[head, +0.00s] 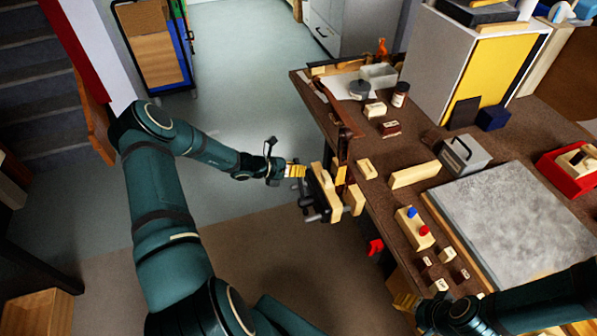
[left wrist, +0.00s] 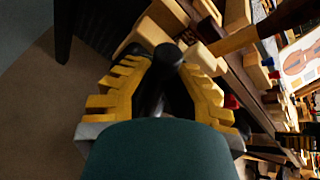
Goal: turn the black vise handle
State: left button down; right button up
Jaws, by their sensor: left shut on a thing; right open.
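The wooden vise (head: 326,191) is fixed at the left edge of the workbench, with light wooden jaws and dark metal parts. The black vise handle (left wrist: 168,56) shows in the left wrist view as a dark bar with a round end, between the yellow fingers of my left gripper (left wrist: 163,85). In the head view my left gripper (head: 297,171) is at the outer side of the vise, shut on the handle; its fingers hide part of the bar. My right gripper (head: 405,300) is open at the bench's front edge, low in the picture, partly hidden by its own arm.
The bench (head: 405,185) carries wooden blocks, a grey slab (head: 510,215), a metal box with a handle (head: 464,153) and a red tray (head: 565,175). A red part (head: 375,246) sticks out at the bench edge near the vise.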

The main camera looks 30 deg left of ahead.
pick_arm(q)
jog(key=shift+s+d, duration=0.2)
jog(key=shift+d, duration=0.05)
dwell(0.3)
jog(key=c, duration=1)
grip_release()
jog(key=shift+a, duration=0.1)
jog(key=shift+s+a+r, duration=0.1)
jog(key=shift+a+r, duration=0.05)
jog(key=shift+a, duration=0.05)
jog(key=v, duration=1.1)
jog(key=shift+s, duration=0.3)
jog(key=shift+r, duration=0.1)
